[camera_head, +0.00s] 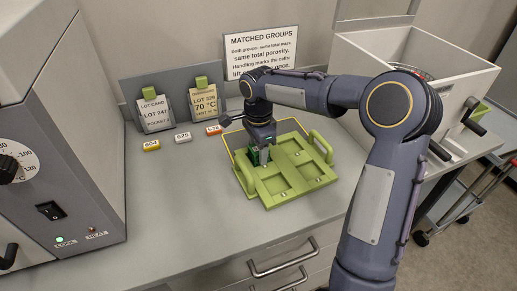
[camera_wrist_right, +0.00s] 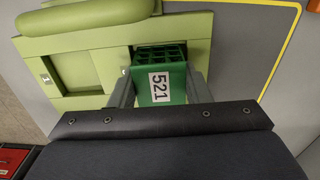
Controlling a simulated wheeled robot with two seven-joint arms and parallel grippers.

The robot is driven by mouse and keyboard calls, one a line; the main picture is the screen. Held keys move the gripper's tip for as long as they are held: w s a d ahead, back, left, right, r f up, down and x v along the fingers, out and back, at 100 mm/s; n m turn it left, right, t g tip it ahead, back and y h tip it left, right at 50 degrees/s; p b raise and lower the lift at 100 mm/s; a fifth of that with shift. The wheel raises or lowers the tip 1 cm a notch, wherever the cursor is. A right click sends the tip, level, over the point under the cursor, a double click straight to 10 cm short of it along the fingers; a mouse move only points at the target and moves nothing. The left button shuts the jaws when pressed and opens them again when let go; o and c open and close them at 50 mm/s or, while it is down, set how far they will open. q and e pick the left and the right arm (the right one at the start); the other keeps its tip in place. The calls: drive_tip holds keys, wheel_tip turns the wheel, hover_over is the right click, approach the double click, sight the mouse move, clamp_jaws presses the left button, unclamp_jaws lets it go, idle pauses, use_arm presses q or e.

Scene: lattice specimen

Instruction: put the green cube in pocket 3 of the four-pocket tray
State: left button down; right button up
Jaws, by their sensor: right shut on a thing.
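The green cube (camera_wrist_right: 160,80) is a lattice block with a white "521" label, held between the two fingers of my right gripper (camera_wrist_right: 158,90). In the head view the cube (camera_head: 254,156) is partly hidden by the right gripper (camera_head: 262,150), which points down over the left part of the lime-green four-pocket tray (camera_head: 290,166). The wrist view shows the cube at a pocket of the tray (camera_wrist_right: 118,52); I cannot tell whether it touches the pocket floor. Pocket numbers are not readable. My left gripper is not in view.
Small number tags, including a yellow "604" (camera_head: 151,145) and a white "625" (camera_head: 183,137), lie behind the tray, below two lot cards (camera_head: 204,102). An oven-like machine (camera_head: 60,130) stands left and an open white box (camera_head: 410,80) right. The counter left of the tray is clear.

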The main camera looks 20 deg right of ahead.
drive_tip(key=o, duration=1.5)
drive_tip(key=shift+r, duration=0.1)
drive_tip(key=shift+r+p, duration=2.05)
drive_tip(key=shift+r, duration=0.45)
drive_tip(key=shift+r, duration=3.85)
